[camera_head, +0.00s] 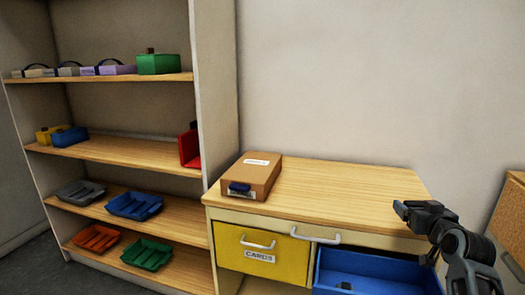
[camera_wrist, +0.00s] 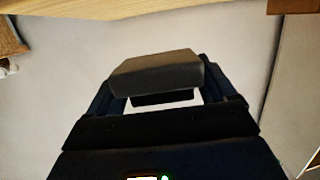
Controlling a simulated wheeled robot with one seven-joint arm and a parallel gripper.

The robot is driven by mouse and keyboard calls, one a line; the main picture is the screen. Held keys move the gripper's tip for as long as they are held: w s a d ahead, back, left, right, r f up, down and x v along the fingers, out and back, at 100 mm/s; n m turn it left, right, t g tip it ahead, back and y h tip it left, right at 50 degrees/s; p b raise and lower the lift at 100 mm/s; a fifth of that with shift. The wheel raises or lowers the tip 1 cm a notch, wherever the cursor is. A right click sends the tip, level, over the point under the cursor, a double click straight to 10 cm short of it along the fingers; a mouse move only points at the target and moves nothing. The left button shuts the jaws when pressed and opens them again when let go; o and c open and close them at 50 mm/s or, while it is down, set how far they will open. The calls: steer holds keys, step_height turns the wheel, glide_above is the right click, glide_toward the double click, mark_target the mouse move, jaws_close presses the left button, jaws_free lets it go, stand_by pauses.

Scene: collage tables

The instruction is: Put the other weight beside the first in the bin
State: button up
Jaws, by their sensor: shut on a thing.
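My gripper (camera_head: 402,208) is at the right in the head view, raised near the right end of the wooden table. In the wrist view my gripper (camera_wrist: 160,88) is shut on a dark grey block, which looks like the weight (camera_wrist: 155,70). The held weight is hard to tell from the dark fingers in the head view. The open blue bin (camera_head: 385,270) is below the table top, under and left of my gripper. A small dark blue thing (camera_head: 345,286) lies in it at the lower edge; I cannot tell whether it is the first weight.
A cardboard box (camera_head: 252,172) stands at the left of the table (camera_head: 345,187); the rest of its top is clear. A shelf unit (camera_head: 120,152) with several coloured trays and boxes stands left.

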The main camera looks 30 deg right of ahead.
steer(key=w+a+f+n+t+y, duration=0.15)
steer(key=w+a+f, duration=0.25)
steer(key=a, duration=0.5)
steer(key=w+a+f+n+t+y, duration=0.1)
steer(key=w+a+f+n+y, duration=0.2)
steer(key=a, duration=0.6)
steer(key=w+a+f+n+t+y, duration=0.15)
steer(key=w+a+f, duration=0.35)
steer(key=a, duration=0.5)
steer(key=s+a+f+n+y, duration=0.1)
steer(key=a+f+y, duration=0.15)
steer(key=a, duration=0.65)
steer(key=s+a+f+n+y, duration=0.15)
steer(key=a+f, duration=0.25)
steer(key=a, duration=0.5)
steer(key=s+f, duration=0.4)
steer(key=f, duration=0.1)
steer(key=shift+s+d+f, duration=0.15)
steer(key=shift+s+f, duration=0.05)
steer(key=shift+f, duration=0.1)
steer(key=shift+m, duration=0.25)
